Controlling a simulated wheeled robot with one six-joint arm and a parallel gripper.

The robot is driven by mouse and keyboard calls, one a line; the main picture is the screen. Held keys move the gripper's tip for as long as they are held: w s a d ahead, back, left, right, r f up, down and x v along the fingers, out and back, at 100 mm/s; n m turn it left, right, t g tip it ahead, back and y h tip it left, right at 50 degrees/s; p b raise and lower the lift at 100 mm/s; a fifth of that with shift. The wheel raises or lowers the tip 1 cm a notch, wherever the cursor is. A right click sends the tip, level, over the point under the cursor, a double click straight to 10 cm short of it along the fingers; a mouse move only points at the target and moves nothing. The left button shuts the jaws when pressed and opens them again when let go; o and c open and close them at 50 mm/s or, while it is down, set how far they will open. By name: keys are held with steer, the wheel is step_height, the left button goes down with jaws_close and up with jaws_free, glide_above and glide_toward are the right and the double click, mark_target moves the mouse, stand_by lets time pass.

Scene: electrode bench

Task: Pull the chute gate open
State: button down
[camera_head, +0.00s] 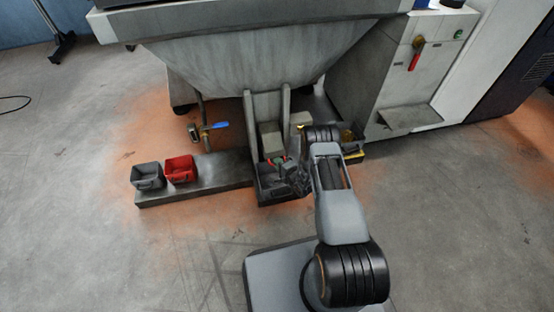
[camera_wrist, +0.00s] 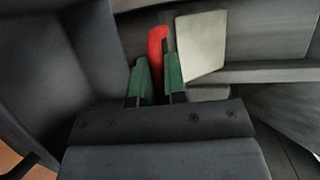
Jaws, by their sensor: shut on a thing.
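My gripper (camera_head: 284,163) reaches in under the hopper at the chute (camera_head: 251,112). In the wrist view my gripper (camera_wrist: 159,75) has its two green fingers shut on a red handle (camera_wrist: 157,40), with the handle's rounded top standing above the fingertips. A pale flat plate (camera_wrist: 201,48) stands just right of the handle; I cannot tell whether it is the gate. The head view shows only a little red at the gripper, and my arm hides part of the chute's right side. How far the gate is open cannot be told.
A dark bin (camera_head: 268,192) stands below the chute. A grey bin (camera_head: 147,176) and a red bin (camera_head: 181,169) sit on the low plinth (camera_head: 213,187) at left. A blue-handled valve (camera_head: 217,125) hangs left of the chute. The floor at front left is clear.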

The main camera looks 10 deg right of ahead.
steer(key=s, duration=0.4)
steer(key=shift+s+p, duration=0.15)
steer(key=shift+p, duration=0.2)
steer(key=c, duration=1.2)
jaws_free()
steer(key=p+v, duration=0.4)
steer(key=v, duration=0.9)
steer(key=shift+s+d+r, duration=0.15)
steer(key=shift+s+r, duration=0.05)
steer(key=shift+s, duration=0.1)
